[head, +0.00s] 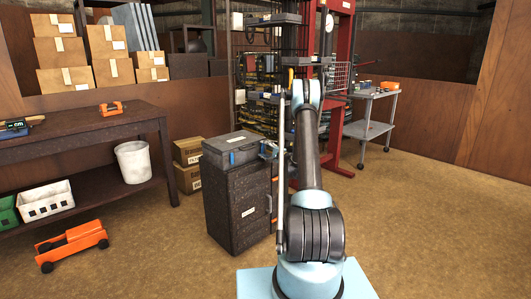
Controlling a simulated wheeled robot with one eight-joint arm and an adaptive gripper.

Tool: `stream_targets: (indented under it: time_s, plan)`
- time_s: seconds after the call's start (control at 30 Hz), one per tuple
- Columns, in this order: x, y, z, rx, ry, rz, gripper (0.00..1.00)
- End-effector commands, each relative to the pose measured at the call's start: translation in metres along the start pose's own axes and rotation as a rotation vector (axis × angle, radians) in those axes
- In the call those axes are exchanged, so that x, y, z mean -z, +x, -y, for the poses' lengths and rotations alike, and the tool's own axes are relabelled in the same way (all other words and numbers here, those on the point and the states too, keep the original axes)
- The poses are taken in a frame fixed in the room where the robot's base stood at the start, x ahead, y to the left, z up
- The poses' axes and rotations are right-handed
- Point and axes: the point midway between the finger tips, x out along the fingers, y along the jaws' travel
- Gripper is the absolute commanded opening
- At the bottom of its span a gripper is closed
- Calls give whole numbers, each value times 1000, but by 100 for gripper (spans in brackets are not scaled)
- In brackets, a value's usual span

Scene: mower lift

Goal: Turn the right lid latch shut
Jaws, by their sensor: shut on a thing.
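A grey case (230,148) with a closed-looking lid lies on top of a dark cabinet (238,208) in the middle of the head view. My gripper (266,150) is at the right end of the case, at about lid height. It is shut on the right lid latch, which is mostly hidden behind the fingers and too small to show its angle.
A workbench (70,133) with an orange tool (111,108) stands at left, with a white bin (133,162) beneath. Cartons (188,165) stand left of the cabinet. A red frame (343,90) and a cart (372,125) stand behind my arm. Floor at right is clear.

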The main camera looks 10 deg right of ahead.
Motion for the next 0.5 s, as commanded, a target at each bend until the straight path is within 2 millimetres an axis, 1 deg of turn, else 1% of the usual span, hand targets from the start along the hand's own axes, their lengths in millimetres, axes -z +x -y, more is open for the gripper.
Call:
stream_targets:
  time_s: [0.2, 0.5]
  plan:
    - [2, -1, -2, -1, -127, -3, 33]
    - [1, -1, -3, -2, -213, -2, 33]
